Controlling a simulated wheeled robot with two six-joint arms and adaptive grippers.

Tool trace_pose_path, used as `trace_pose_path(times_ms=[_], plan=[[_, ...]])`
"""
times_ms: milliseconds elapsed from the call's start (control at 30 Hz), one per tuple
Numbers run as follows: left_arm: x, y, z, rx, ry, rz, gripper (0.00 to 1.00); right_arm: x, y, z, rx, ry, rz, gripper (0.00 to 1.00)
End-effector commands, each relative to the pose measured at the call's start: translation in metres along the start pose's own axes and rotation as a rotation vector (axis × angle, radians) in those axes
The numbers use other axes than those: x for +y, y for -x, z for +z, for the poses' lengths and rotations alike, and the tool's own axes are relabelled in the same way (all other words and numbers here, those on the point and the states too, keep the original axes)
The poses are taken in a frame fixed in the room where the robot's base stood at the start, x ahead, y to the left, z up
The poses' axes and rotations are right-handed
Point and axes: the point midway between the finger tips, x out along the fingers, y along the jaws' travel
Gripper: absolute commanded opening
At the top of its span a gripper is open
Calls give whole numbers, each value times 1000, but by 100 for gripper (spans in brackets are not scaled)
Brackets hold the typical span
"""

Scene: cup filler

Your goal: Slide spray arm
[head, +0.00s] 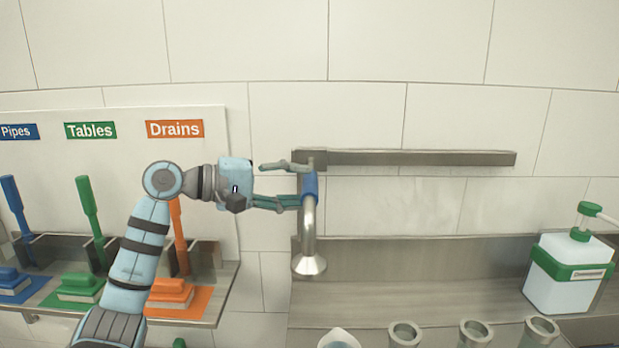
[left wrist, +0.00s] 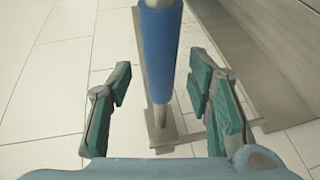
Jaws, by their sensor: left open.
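The spray arm (head: 308,225) hangs from the left end of a horizontal metal rail (head: 420,158) on the tiled wall. It is a silver tube with a blue grip sleeve (head: 310,186) near the top and a flared nozzle (head: 310,264) at the bottom. My left gripper (head: 294,184) is open at the height of the blue sleeve. In the left wrist view, the blue sleeve (left wrist: 160,50) stands between the two open fingers, with gaps on both sides. My right gripper is not in view.
Several metal cups (head: 404,335) stand along the lower front edge. A white bottle with a green pump (head: 565,275) stands at the right on the steel counter (head: 400,302). Coloured brushes, including a green one (head: 88,215), stand on a shelf at the left. The wall space below the rail is clear.

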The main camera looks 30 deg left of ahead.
Motion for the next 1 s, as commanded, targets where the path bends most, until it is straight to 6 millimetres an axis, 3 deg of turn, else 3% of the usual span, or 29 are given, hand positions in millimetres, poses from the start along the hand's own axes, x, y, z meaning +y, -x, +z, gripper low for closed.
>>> trace_pose_path(times_ms=[200, 500, 800, 1000], plan=[[1, -30, 0, 1, 0, 1, 46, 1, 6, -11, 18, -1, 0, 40], [-1, -34, 0, 2, -1, -1, 46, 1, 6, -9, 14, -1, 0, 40], [-1, -34, 0, 2, -1, -1, 0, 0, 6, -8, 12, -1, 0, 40], [-1, -34, 0, 1, -1, -2, 0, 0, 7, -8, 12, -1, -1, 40]])
